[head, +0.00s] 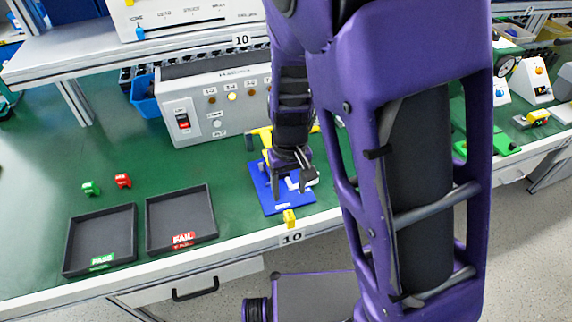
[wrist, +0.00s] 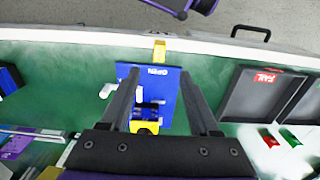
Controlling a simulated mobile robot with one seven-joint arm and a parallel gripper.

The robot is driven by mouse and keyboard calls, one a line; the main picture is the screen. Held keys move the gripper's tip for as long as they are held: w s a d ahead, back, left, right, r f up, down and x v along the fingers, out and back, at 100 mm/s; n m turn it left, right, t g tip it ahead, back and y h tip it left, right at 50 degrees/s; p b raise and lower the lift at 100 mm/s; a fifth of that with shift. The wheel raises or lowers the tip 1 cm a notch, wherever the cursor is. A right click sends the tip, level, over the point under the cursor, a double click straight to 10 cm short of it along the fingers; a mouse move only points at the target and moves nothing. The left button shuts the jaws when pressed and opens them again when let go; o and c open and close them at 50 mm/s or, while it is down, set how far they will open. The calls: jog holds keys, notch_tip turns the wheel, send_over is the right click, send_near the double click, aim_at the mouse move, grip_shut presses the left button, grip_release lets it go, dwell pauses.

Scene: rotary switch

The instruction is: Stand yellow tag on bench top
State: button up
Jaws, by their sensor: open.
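A small yellow tag (head: 289,217) is at the front edge of the green bench top (head: 130,165), just in front of the blue board (head: 270,194). It looks upright in the head view. In the wrist view the yellow tag (wrist: 159,50) is beyond the fingertips, at the board's far edge. My gripper (head: 296,180) is over the blue board, behind the tag. In the wrist view my gripper (wrist: 159,74) has its fingers wide apart, with nothing held between them. White parts and a dark blue part on the board lie below the fingers, partly hidden.
Two dark trays, the PASS tray (head: 100,238) and the FAIL tray (head: 180,218), are at left front. Green (head: 90,188) and red (head: 123,181) tags stand behind them. A grey control box (head: 205,112) and a yellow frame (head: 263,135) are behind the board.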

aim_at(290, 215)
notch_tip(290, 215, down, 6)
jog(key=shift+f, duration=0.1)
notch_tip(290, 215, down, 5)
jog(key=shift+d+f+b, duration=0.1)
jog(key=shift+b, duration=0.5)
grip_shut()
